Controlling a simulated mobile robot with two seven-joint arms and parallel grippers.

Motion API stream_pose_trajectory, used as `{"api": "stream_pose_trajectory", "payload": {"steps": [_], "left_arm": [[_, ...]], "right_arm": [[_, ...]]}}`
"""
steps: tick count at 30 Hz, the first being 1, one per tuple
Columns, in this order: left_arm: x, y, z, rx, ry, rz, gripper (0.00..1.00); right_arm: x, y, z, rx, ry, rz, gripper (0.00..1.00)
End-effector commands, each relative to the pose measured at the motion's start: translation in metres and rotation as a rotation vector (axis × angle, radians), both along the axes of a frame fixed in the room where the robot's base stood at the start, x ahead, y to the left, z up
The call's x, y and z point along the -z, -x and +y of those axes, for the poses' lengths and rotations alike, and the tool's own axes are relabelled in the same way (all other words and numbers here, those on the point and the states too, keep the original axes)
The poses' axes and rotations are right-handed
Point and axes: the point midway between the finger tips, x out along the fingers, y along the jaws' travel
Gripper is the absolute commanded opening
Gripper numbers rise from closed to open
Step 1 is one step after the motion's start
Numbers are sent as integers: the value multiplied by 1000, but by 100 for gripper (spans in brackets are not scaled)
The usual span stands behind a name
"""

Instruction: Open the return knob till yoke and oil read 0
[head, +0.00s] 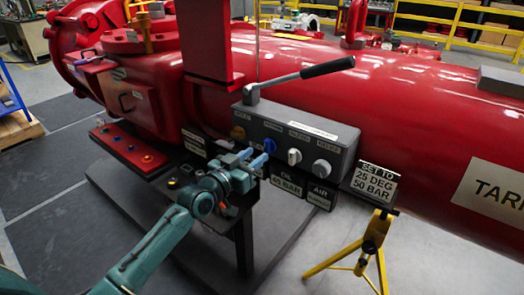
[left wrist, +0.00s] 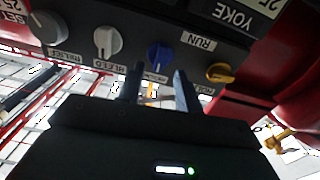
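A grey control box (head: 290,135) carries a row of knobs. The blue knob (head: 269,146) also shows in the left wrist view (left wrist: 158,53); its label is partly hidden by my fingers, so I cannot read it there. My left gripper (head: 252,158) is in front of the box at the blue knob. In the left wrist view its two fingers (left wrist: 160,88) are apart, with the blue knob just beyond the gap; I see no contact. A yoke plate (left wrist: 247,14) shows 25, partly cut off. My right gripper is out of view.
Neighbouring knobs are yellow (left wrist: 220,72), white marked BLEED (left wrist: 107,40) and grey marked RELIEF (left wrist: 45,25). A long black-gripped lever (head: 328,67) rises above the box. A sign (head: 375,183) on a yellow tripod (head: 372,245) stands at right. A red tank lies behind.

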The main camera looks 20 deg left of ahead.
Motion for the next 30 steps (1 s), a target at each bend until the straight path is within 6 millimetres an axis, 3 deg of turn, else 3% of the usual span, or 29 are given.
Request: {"api": "stream_pose_trajectory", "payload": {"steps": [7, 19, 30], "left_arm": [[0, -31, -11, 0, 1, -1, 35], [0, -36, -13, 0, 0, 0, 34], [0, -36, -13, 0, 0, 0, 3]], "right_arm": [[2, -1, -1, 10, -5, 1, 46], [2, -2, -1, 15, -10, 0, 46], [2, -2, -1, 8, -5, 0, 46]]}}
